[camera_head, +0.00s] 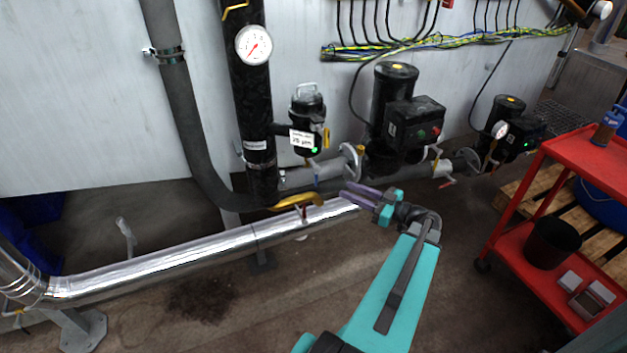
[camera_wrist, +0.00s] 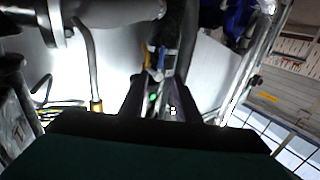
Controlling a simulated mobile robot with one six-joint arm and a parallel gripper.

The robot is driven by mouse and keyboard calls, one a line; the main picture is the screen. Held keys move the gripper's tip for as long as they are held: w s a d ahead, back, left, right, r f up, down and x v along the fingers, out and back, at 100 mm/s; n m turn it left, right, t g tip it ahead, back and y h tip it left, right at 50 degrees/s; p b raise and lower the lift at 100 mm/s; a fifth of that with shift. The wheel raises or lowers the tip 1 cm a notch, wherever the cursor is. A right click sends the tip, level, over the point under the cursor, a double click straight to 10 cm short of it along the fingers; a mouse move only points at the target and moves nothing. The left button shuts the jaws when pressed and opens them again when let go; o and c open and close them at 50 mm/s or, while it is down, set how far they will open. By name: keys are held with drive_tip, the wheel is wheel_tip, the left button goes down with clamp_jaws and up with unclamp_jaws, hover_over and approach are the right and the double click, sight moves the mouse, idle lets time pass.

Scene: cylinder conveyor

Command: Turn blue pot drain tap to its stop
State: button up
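The black filter pot (camera_head: 308,108) with a white label and a green dot stands against the wall, right of the dark vertical pipe. A small blue tap handle (camera_head: 316,181) hangs below it, and a blue part, probably the same handle, shows in the wrist view (camera_wrist: 161,57). My gripper (camera_head: 346,192) points left with its two purple fingers apart. It is right of and slightly below the blue tap in the picture, with nothing seen between the fingers. In the wrist view the dark fingers (camera_wrist: 160,95) frame the label and green light from a distance. Contact with the tap is not visible.
A red cart (camera_head: 520,235) is at the right. Floor between is clear.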

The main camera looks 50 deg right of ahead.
sight(317, 179)
drive_tip(key=shift+w, duration=0.1)
drive_tip(key=shift+p+x, duration=0.95)
drive_tip(key=shift+x, duration=5.9)
clamp_jaws()
drive_tip(key=shift+a+f, duration=0.1)
drive_tip(key=shift+a, duration=0.05)
